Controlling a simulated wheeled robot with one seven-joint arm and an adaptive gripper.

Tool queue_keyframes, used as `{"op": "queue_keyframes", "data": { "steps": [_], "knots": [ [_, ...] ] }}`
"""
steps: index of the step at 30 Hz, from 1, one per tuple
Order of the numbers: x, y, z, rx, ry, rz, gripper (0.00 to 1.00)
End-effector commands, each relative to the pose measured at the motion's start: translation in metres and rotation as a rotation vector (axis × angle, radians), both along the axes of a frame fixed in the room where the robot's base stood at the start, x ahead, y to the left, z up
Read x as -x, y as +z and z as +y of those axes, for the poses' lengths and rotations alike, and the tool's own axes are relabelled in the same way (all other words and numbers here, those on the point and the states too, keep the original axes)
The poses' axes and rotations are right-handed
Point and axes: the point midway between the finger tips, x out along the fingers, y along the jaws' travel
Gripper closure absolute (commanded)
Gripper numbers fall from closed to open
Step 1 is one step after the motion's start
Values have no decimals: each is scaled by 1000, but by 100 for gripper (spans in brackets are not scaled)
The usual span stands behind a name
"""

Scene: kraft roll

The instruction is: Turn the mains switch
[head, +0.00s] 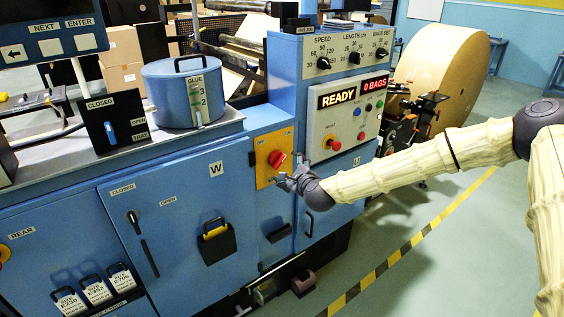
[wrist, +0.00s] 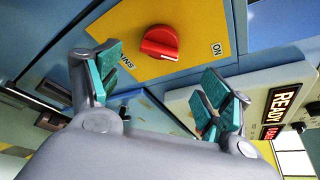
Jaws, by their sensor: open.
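The mains switch is a red rotary knob (head: 277,159) on a yellow plate (head: 263,172) on the front of the blue machine. In the wrist view the red knob (wrist: 160,42) sits ahead of the fingers, with an "ON" label on the yellow plate (wrist: 200,20) to its right. My gripper (head: 291,176) is just in front of the plate, a little below and right of the knob. In the wrist view its teal-padded fingers (wrist: 162,80) are apart and empty, with the knob beyond the gap between them. No contact with the knob shows.
A control panel (head: 345,120) with a lit "READY" display and several buttons is just right of the plate. A blue glue pot (head: 184,92) and a black switch box (head: 115,122) stand on the left counter. A large kraft roll (head: 440,62) is behind my arm.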

Motion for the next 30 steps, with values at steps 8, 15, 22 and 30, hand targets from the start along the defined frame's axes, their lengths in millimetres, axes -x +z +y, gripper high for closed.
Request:
{"op": "queue_keyframes", "data": {
  "steps": [8, 15, 22, 30],
  "knots": [
    [-41, -10, 15, 2, 0, 0, 21],
    [-68, -20, 25, 3, 0, 1, 21],
    [-79, -24, 29, 3, 1, 1, 21],
    [-80, -25, 29, 3, 1, 0, 21]
  ]
}}
